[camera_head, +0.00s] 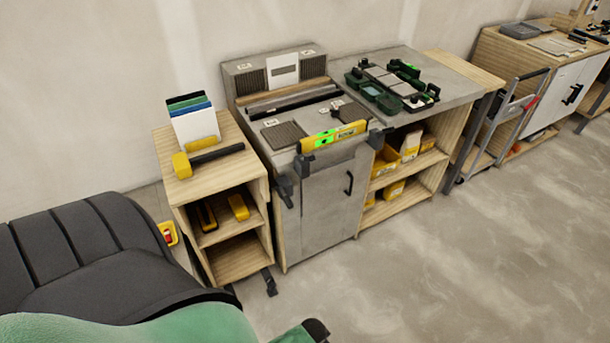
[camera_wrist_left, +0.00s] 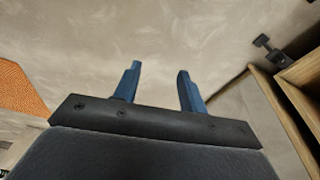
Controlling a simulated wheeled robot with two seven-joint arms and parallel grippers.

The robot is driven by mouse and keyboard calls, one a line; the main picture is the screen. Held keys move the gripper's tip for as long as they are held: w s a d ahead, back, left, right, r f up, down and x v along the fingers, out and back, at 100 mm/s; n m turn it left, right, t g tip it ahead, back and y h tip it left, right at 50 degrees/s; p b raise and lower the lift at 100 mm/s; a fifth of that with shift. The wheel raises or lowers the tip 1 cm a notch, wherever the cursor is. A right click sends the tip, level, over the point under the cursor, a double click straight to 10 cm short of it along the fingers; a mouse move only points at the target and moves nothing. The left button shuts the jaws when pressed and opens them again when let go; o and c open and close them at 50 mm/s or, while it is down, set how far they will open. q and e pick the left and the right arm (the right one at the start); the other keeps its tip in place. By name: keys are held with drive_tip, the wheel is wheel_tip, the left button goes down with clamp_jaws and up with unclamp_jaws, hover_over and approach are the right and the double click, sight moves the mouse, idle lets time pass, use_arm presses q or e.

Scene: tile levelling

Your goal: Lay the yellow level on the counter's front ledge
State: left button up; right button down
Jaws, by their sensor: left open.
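The yellow level (camera_head: 333,136), with bright green vials, is at the front edge of the grey counter (camera_head: 310,104) in the head view. It lies lengthwise along that edge, between dark brackets near its two ends. I cannot tell exactly how it rests on the ledge. My left gripper (camera_wrist_left: 157,85) shows in the left wrist view with its two blue fingers apart and nothing between them. It is away from the level, with plain floor beyond the fingers. My right gripper is not in view.
A wooden side shelf (camera_head: 222,214) left of the counter carries a yellow-headed mallet (camera_head: 205,159) and upright coloured sheets (camera_head: 194,118). Green-black tools (camera_head: 395,84) lie on the right worktop. A trolley (camera_head: 508,115) stands farther right. The floor (camera_head: 460,250) in front is clear.

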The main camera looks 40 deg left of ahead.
use_arm(q)
drive_tip(key=s+d+f, duration=0.1)
drive_tip(key=s+f, duration=0.4)
drive_tip(key=s, duration=0.5)
drive_tip(key=shift+s+d+f+g, duration=0.25)
drive_tip(key=shift+s+g, duration=0.05)
drive_tip(key=shift+s, duration=0.05)
idle(0.4)
